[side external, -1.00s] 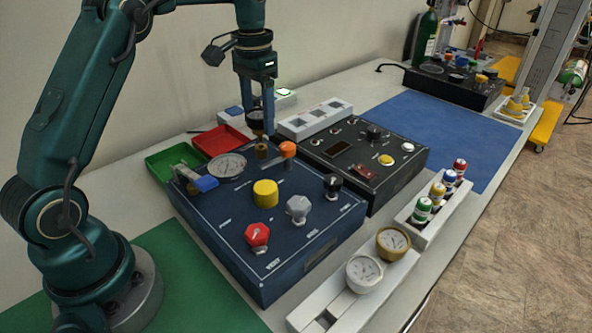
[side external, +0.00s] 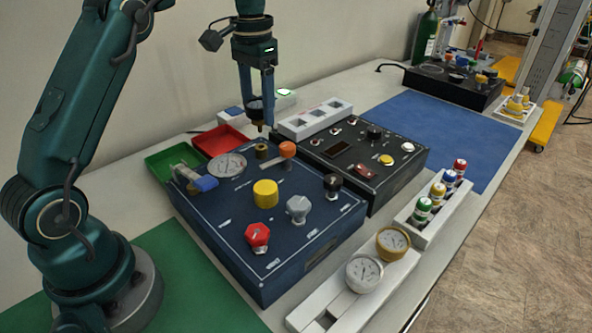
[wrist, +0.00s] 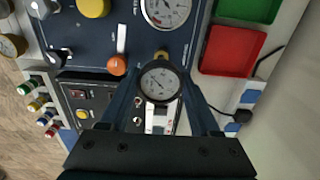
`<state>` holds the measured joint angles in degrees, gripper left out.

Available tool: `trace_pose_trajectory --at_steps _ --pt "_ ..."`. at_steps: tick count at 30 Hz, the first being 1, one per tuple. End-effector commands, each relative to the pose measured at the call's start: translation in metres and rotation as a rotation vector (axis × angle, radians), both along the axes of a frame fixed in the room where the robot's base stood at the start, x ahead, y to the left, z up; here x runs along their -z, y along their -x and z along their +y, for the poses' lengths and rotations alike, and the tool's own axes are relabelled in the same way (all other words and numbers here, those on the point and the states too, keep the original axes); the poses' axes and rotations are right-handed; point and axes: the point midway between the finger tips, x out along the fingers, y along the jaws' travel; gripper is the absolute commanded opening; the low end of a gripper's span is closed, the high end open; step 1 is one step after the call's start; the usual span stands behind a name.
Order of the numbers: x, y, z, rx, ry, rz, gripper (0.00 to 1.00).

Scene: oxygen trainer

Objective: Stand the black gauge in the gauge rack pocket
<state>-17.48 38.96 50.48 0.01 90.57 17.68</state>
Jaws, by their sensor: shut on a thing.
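My gripper (side external: 257,97) is shut on the black gauge (side external: 255,109), which has a dark rim and a brass stem pointing down. They hang above the back of the blue panel (side external: 225,235), apart from the brass port (side external: 262,150). In the wrist view the gauge's white dial (wrist: 159,83) shows between the fingers (wrist: 160,95). The white gauge rack (side external: 405,268) lies at the front of the table. It holds a silver-rimmed gauge (side external: 364,273) and a gold gauge (side external: 393,242). An empty pocket (side external: 325,319) shows at its near end.
The blue panel carries a large fixed gauge (side external: 227,166) and several knobs. A black panel (side external: 375,155) stands beside it. A rack of small bottles (side external: 430,225) lies at the front right. Red (side external: 220,139) and green (side external: 172,162) trays are at the back.

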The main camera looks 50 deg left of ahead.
Motion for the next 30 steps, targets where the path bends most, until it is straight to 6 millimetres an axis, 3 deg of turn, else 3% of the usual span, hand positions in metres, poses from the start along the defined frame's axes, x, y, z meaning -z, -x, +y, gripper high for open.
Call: trace_pose_trajectory --at_steps 5,9,12,22,30 --pt "-0.015 0.008 -0.036 0.058 0.0 -0.004 0.14" --pt "-0.03 0.032 -0.082 0.1 0.0 -0.003 0.14" --pt "-0.033 0.05 -0.104 0.098 0.0 -0.002 0.14" --pt "-0.028 0.093 -0.139 0.11 0.0 0.0 0.14" --pt "-0.012 0.091 -0.184 0.586 0.0 0.002 0.14"
